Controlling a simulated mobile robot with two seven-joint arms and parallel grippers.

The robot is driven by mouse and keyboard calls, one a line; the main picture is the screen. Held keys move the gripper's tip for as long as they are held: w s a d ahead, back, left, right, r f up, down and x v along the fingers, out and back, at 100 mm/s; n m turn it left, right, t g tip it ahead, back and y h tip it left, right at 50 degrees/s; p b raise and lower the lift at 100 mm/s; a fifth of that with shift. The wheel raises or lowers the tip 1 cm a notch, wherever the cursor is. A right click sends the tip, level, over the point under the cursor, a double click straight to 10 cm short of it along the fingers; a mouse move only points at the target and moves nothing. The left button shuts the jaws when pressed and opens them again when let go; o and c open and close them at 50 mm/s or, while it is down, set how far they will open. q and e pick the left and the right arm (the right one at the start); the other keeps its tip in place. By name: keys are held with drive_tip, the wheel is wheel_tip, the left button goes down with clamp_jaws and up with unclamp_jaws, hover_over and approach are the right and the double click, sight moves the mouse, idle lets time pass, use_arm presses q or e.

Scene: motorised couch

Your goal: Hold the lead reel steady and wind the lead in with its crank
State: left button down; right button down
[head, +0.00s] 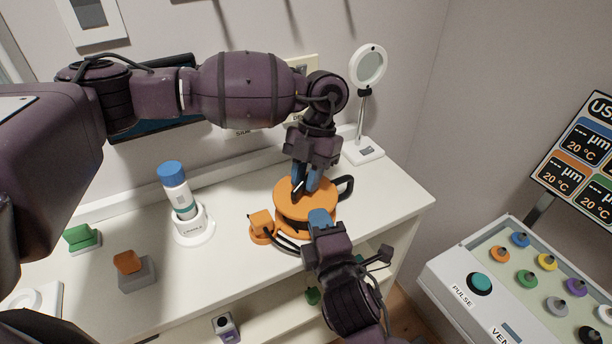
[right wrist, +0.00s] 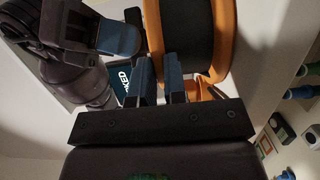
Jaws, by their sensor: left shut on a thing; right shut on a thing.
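The orange lead reel (head: 318,207) stands on the white counter near its front edge, its round top disc facing up. A black loop handle (head: 346,187) sticks out at its right. A black lead (head: 287,243) runs from its front to an orange plug piece (head: 261,222) at its left. My left gripper (head: 305,186) points down onto the top disc and is shut on the crank there, which its fingers mostly hide. My right gripper (head: 321,217) is shut on the reel's front rim; the orange rim (right wrist: 154,30) runs between its blue fingers (right wrist: 158,78) in the right wrist view.
A blue-capped bottle (head: 175,188) stands in a white holder left of the reel. A ring lamp (head: 367,66) stands behind right. Green (head: 81,237) and orange (head: 128,262) blocks sit at left. A console with coloured knobs (head: 527,279) is at far right.

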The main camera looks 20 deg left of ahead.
use_arm(q)
drive_tip(key=c, duration=1)
unclamp_jaws()
drive_tip(key=shift+o, duration=0.2)
drive_tip(key=v, duration=1.2)
drive_tip(key=shift+w, duration=0.1)
